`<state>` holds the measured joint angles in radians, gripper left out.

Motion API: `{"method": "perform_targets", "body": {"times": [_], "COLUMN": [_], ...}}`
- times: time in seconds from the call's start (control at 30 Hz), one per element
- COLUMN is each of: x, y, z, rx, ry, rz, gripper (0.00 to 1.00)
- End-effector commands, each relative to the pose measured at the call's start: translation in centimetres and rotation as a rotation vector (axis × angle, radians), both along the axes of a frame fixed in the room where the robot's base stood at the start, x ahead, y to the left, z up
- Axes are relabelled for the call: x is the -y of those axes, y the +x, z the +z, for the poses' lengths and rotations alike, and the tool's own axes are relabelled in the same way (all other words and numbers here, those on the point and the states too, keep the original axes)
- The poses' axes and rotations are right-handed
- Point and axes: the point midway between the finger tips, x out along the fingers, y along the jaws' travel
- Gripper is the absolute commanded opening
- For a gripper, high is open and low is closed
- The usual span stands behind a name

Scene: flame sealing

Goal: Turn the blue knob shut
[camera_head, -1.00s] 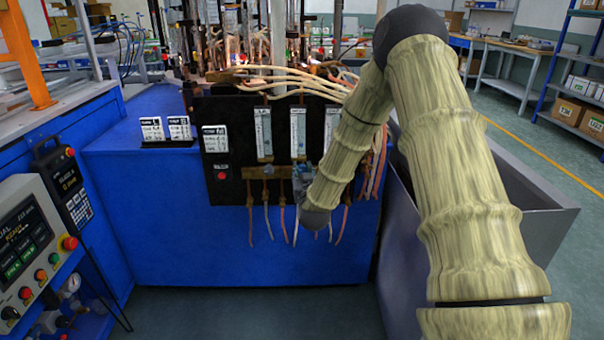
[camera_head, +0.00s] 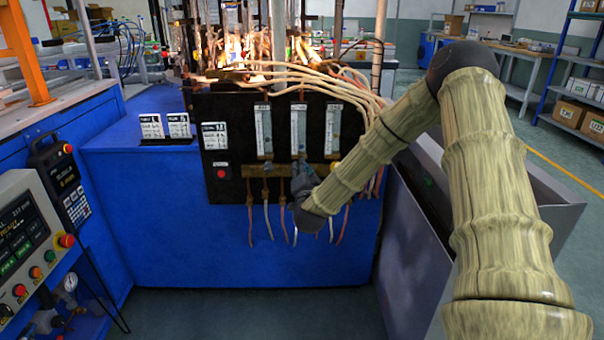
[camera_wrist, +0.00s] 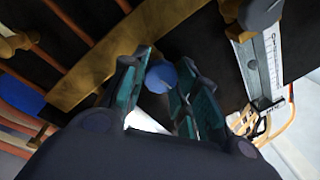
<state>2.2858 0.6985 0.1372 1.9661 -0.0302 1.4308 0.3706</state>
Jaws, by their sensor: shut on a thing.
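The blue knob (camera_wrist: 161,77) shows in the wrist view between the two teal-padded fingers of my gripper (camera_wrist: 162,88). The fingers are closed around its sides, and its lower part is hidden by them. The knob is mounted by the brass bar (camera_wrist: 78,78) on the black panel. In the head view my gripper (camera_head: 303,184) is at the brass bar below the flow gauges, and the knob is hidden behind it there.
The black panel (camera_head: 222,108) carries several flow gauges (camera_head: 264,130) and a red button (camera_head: 221,173). Pale hoses (camera_head: 290,85) cross its top, and thin tubes hang below. A grey bin (camera_head: 420,240) stands at the right, close under my arm.

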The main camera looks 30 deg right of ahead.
Motion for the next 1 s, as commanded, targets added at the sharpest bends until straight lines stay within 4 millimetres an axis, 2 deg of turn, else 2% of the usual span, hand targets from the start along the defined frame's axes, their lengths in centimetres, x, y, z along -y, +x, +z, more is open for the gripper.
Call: {"method": "perform_targets", "body": {"times": [0.4,0.93,0.97,1.0], "x": [0.08,0.14,0.14,0.14], "y": [0.02,-0.01,-0.01,-0.01], "z": [-0.01,0.01,0.01,0.01], "rx": [0.095,0.106,0.106,0.106], "ry": [0.154,0.171,0.171,0.171], "rz": [-0.002,-0.004,-0.004,-0.004], "gripper": [0.06,0.06,0.34,0.41]}}
